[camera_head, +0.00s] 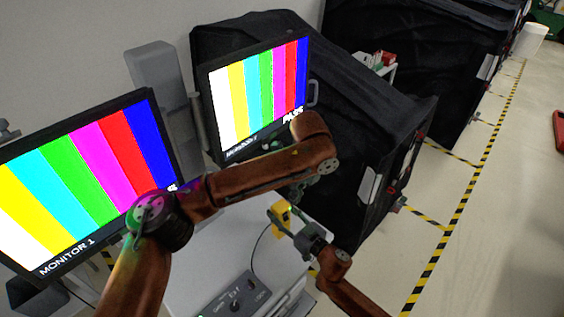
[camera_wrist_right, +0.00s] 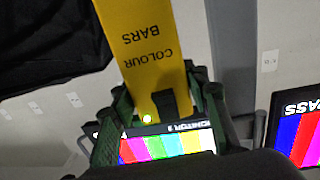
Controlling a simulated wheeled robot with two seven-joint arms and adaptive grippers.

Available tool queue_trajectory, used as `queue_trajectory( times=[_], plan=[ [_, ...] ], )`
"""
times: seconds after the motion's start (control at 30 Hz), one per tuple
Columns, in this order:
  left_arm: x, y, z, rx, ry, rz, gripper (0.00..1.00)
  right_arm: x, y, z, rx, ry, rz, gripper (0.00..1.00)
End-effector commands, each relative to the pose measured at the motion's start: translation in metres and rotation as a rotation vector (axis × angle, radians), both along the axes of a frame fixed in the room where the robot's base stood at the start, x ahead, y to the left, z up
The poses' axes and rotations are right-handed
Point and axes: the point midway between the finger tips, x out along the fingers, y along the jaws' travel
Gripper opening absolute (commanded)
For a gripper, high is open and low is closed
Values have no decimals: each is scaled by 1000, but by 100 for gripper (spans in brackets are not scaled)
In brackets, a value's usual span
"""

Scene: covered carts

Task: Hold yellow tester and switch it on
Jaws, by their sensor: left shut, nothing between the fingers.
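The yellow tester (camera_head: 280,221) is held above the white cart top by my right gripper (camera_head: 292,228). In the right wrist view the tester (camera_wrist_right: 142,55) reads "COLOUR BARS" and lies between the right gripper's fingers (camera_wrist_right: 158,115).
Monitor 1 (camera_head: 85,170) and a second monitor (camera_head: 258,85) show colour bars; the second reads "PASS". A grey control box (camera_head: 238,292) with a cable sits on the cart top (camera_head: 205,255). Black covered carts (camera_head: 365,135) stand behind.

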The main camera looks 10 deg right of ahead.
Motion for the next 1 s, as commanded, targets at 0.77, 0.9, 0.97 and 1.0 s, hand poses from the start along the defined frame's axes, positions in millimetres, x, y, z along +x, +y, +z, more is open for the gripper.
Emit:
queue_trajectory(
  times=[0.77,0.9,0.97,1.0],
  plan=[
    [0,0,0,0,0,0,0,-25,-13,-1,1,3,0,61],
    [0,0,0,0,0,0,0,-52,-27,-1,1,3,-1,61],
    [0,0,0,0,0,0,0,-63,-33,-1,0,4,-1,61],
    [0,0,0,0,0,0,0,-70,-37,-2,0,4,-1,61]
  ],
)
